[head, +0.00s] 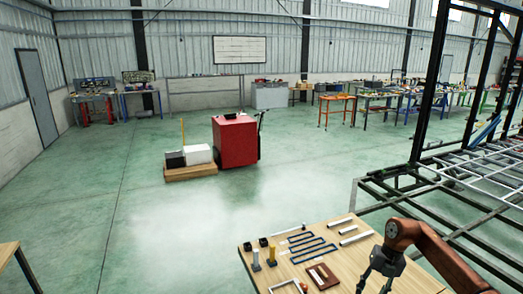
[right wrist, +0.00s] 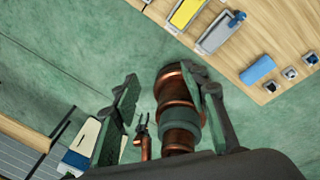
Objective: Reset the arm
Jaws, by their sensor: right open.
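My right arm comes in from the right in the head view. Its dark right gripper (head: 376,282) hangs over the right part of the wooden table (head: 345,279). In the right wrist view the right gripper's fingers (right wrist: 170,90) are spread apart, with nothing held between them. Copper-coloured links of mine show behind the fingers. A small dark pronged end on a copper link (right wrist: 142,125), which looks like my left gripper, shows farther off; its opening is too small to judge. No left arm shows in the head view.
The table holds blue wavy tubing (head: 306,246), white bars (head: 355,238), black blocks (head: 262,242), yellow-topped posts (head: 272,256) and a brown block (head: 322,276). A metal chassis frame (head: 440,190) stands right. A red cabinet (head: 235,141) stands beyond open green floor.

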